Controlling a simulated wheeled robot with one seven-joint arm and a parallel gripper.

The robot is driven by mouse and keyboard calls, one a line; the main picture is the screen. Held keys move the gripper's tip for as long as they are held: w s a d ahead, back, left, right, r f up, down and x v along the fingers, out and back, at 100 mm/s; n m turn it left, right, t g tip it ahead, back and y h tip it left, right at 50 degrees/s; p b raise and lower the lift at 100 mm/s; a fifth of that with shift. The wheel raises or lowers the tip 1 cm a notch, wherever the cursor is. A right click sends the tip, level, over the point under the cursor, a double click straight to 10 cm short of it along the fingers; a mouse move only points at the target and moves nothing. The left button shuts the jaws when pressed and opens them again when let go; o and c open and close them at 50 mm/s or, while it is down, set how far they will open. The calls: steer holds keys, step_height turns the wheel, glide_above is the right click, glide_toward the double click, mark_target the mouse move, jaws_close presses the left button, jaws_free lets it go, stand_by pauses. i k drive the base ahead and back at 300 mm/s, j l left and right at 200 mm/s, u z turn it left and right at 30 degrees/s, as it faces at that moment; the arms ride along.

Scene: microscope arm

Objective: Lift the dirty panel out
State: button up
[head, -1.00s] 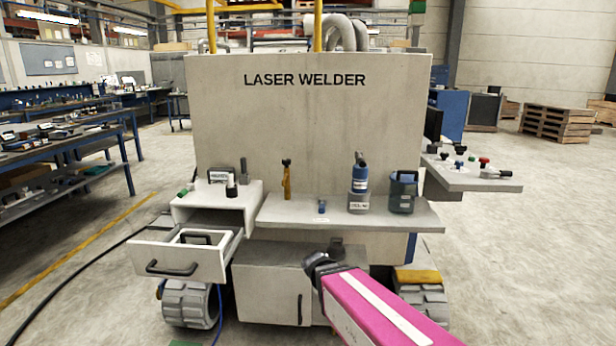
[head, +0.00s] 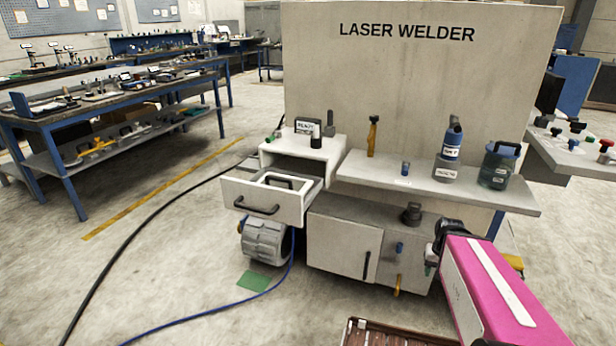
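A white drawer (head: 263,200) stands pulled out under a small white housing on the front of the laser welder. Inside it lies a pale flat piece with a dark handle (head: 278,182); this may be the dirty panel, but I cannot see any dirt on it. My gripper (head: 432,258) is at the end of my pink arm at the right, in front of the lower cabinet and well apart from the drawer. Its fingers are small and dark, and I cannot tell whether they are open or shut.
A brown slatted tray (head: 395,338) shows at the bottom edge. Blue and black cables cross the open floor at left.

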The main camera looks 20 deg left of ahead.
mark_target(298, 185)
steer(key=i+u, duration=0.1)
steer(key=u, duration=1)
steer(key=k+j+u, duration=0.1)
steer(key=u, duration=0.5)
